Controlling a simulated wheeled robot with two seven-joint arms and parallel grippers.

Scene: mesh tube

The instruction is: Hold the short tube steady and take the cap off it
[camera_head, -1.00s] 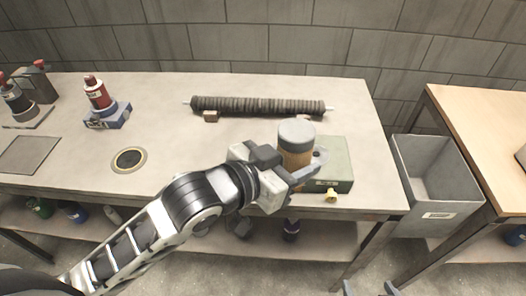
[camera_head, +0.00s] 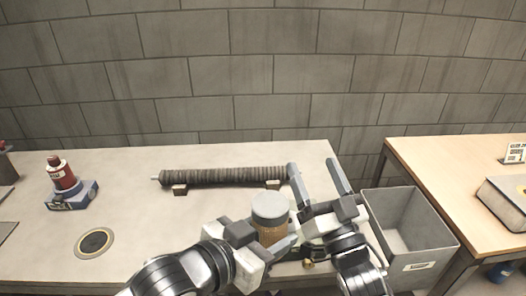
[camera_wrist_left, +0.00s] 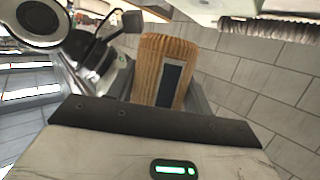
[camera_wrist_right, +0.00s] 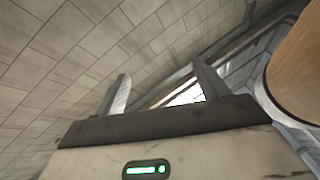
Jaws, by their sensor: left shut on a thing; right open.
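The short tube (camera_head: 270,236) is an orange-brown cylinder, upright, with a grey cap (camera_head: 270,207) on its top. My left gripper (camera_head: 277,247) is shut around the tube's body below the cap. In the left wrist view the tube (camera_wrist_left: 150,60) shows its ribbed brown side and a dark label between the fingers. My right gripper (camera_head: 317,168) is open and empty, just right of the tube, its fingers pointing toward the wall.
A long dark mesh tube (camera_head: 225,177) lies on small blocks at the back of the bench. A red bottle (camera_head: 62,175) and a dark disc (camera_head: 94,243) are at left. A grey bin (camera_head: 420,243) stands at right, before a second table (camera_head: 440,160).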

